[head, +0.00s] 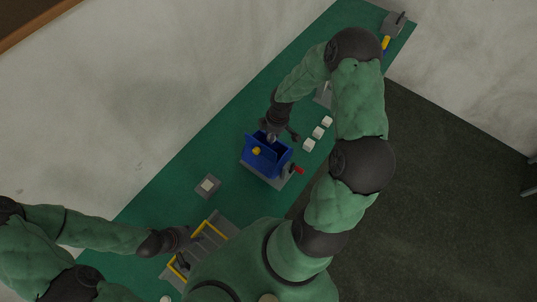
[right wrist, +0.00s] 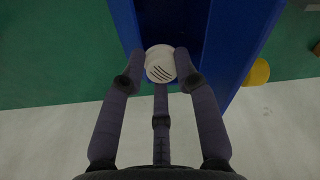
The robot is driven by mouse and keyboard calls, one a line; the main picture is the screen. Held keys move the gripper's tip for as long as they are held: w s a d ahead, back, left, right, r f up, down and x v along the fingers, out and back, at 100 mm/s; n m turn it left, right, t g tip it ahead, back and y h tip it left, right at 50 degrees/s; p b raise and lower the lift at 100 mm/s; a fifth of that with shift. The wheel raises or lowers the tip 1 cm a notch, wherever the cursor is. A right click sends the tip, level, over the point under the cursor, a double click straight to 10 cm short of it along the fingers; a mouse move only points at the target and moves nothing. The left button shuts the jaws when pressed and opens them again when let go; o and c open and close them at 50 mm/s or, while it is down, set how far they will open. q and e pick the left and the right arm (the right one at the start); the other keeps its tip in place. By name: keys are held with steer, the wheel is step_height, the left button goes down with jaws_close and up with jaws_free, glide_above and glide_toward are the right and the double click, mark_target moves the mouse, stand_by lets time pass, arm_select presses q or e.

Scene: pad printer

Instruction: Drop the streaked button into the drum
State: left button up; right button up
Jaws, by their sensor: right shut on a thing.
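The streaked button (right wrist: 160,64) is a pale round piece with several dark slanted lines, seen in the right wrist view. My right gripper (right wrist: 160,68) is shut on it, with a finger on each side. They are over the open mouth of the blue drum (right wrist: 237,35), a box-like container with a dark inside. In the head view the drum (head: 262,166) stands mid-table with a yellow knob on its side, and my right gripper (head: 271,136) is at its top rim. My left gripper (head: 178,250) is low left by the grey rack; its fingers are unclear.
A red-tipped crank (head: 297,170) sticks out right of the drum. Several white blocks (head: 318,132) stand in a row beyond it. A grey plate with a pale square (head: 207,186) and a grey rack with yellow bars (head: 222,224) lie to the lower left.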

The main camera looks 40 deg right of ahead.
steer(key=shift+f+b, duration=0.95)
steer(key=shift+f, duration=0.7)
steer(key=o, duration=0.8)
steer(key=shift+r, duration=0.15)
steer(key=r, duration=0.7)
steer(key=s+d+r, duration=0.1)
steer(key=r, duration=0.3)
steer(key=shift+r, duration=0.35)
